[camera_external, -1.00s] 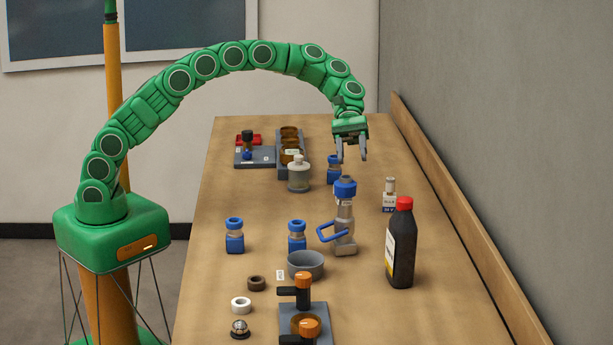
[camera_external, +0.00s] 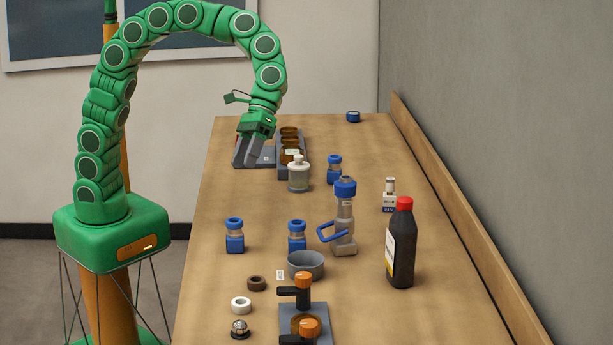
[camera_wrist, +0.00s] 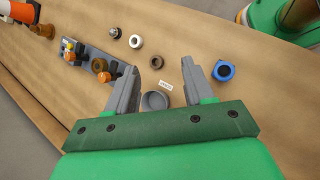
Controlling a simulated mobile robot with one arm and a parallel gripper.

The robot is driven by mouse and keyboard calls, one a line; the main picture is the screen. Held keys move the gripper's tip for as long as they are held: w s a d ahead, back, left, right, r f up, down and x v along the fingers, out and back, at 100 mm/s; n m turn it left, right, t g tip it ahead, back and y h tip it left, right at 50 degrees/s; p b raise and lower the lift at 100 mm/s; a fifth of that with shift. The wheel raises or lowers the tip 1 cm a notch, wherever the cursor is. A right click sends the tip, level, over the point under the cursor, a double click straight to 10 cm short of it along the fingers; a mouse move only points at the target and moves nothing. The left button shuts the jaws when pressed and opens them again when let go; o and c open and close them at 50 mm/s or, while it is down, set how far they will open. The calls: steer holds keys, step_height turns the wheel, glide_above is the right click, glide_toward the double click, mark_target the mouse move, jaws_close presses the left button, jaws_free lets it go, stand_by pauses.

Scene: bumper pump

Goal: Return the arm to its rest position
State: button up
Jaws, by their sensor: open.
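My green arm arches up from its base on the left, over the table's far left part. My gripper (camera_external: 248,158) points down in front of the dark tray at the table's far end. It partly hides that tray. In the wrist view my gripper (camera_wrist: 158,62) has its two grey jaws spread apart with nothing held between them. A grey bowl (camera_wrist: 155,101) shows on the table far below, between the jaws.
The table (camera_external: 440,270) holds a dark bottle with a red cap (camera_external: 402,245), a blue-handled pump (camera_external: 344,220), several blue-capped jars (camera_external: 235,236), a grey bowl (camera_external: 305,265) and a stand with orange knobs (camera_external: 304,318). A wooden ledge (camera_external: 450,195) runs along the right edge.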

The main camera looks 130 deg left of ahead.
steer(key=s+d+m+g+y, duration=0.2)
steer(key=s+d+m, duration=0.1)
steer(key=s+d, duration=0.4)
steer(key=s+d+f+m+y, duration=0.1)
steer(key=s+d+m, duration=0.1)
steer(key=s, duration=0.7)
steer(key=s+d+f+m+g+y, duration=0.1)
steer(key=s+d+f+m+y, duration=0.1)
steer(key=s+m, duration=0.3)
steer(key=s+d+f+m+y, duration=0.1)
steer(key=s+m, duration=0.3)
steer(key=s, duration=0.8)
steer(key=shift+s+d+f+y, duration=0.35)
steer(key=shift+d+y, duration=0.2)
steer(key=shift+y, duration=0.15)
